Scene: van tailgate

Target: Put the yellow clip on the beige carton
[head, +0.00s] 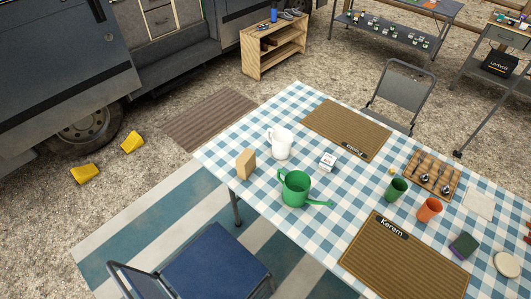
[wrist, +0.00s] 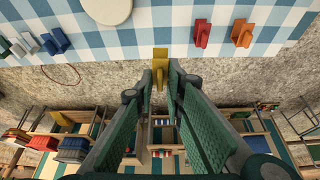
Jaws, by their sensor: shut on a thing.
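My gripper (wrist: 166,82) shows in the wrist view, shut on a yellow clip (wrist: 160,60) that sticks out between its fingertips. The clip appears against the edge of the checked tablecloth; I cannot tell its height. My gripper is outside the head view. The beige carton (head: 246,164) stands upright near the left end of the table in the head view, left of the white jug and the green watering can. The carton is not seen in the wrist view, so my gripper is apart from it.
A white jug (head: 280,142), green watering can (head: 295,187) and small white box (head: 328,161) stand near the carton. Green (head: 396,190) and orange (head: 429,209) cups stand farther right. The wrist view shows red (wrist: 202,33) and orange (wrist: 242,33) clips, and a round cream plate (wrist: 107,9).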

